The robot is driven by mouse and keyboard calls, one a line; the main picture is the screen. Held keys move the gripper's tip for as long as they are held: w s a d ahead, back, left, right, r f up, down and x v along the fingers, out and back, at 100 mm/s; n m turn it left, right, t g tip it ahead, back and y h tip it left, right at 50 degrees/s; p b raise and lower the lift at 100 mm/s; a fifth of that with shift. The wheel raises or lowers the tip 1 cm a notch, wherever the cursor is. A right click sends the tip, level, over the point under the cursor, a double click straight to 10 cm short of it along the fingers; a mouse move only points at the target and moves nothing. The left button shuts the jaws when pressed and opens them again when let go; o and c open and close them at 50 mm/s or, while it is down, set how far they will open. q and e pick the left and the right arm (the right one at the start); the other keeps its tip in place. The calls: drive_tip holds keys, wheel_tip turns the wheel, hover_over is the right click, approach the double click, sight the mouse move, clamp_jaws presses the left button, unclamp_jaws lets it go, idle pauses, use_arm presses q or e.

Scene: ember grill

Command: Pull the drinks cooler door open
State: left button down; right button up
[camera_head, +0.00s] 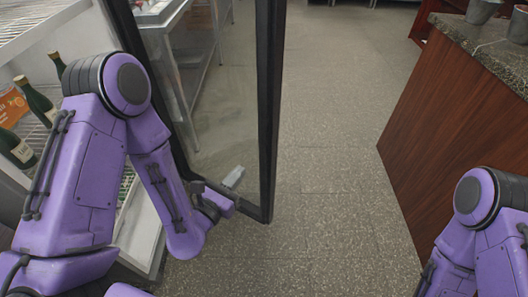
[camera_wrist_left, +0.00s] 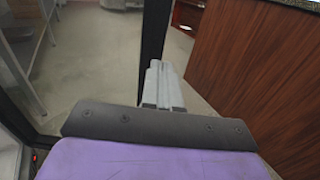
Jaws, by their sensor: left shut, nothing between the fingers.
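The drinks cooler (camera_head: 22,22) stands at the left with its lit shelves exposed. Its glass door (camera_head: 268,110) has a black frame and stands swung out from the cooler, well open. My left arm reaches between the shelves and the door, on the door's inner side. My left gripper (camera_head: 233,178) is shut and empty, low by the glass near the door's free edge; I cannot tell if it touches. In the left wrist view the shut fingers (camera_wrist_left: 162,86) point toward the black door frame (camera_wrist_left: 155,40). My right arm shows at lower right, its gripper out of view.
Green bottles (camera_head: 38,102) stand on the cooler shelves beside my left arm. A wood-panelled counter (camera_head: 455,130) with a stone top stands at the right, with metal buckets (camera_head: 481,10) on it. The speckled floor (camera_head: 330,150) between door and counter is clear.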

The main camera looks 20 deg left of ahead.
sight(269, 135)
use_arm(q)
drive_tip(key=p+x, duration=0.1)
drive_tip(key=x, duration=0.3)
drive_tip(key=p+x, duration=0.1)
drive_tip(key=x, duration=0.4)
drive_tip(key=p+x, duration=0.1)
drive_tip(key=x, duration=0.4)
drive_tip(key=shift+d+r, duration=0.15)
drive_tip(key=shift+r, duration=0.15)
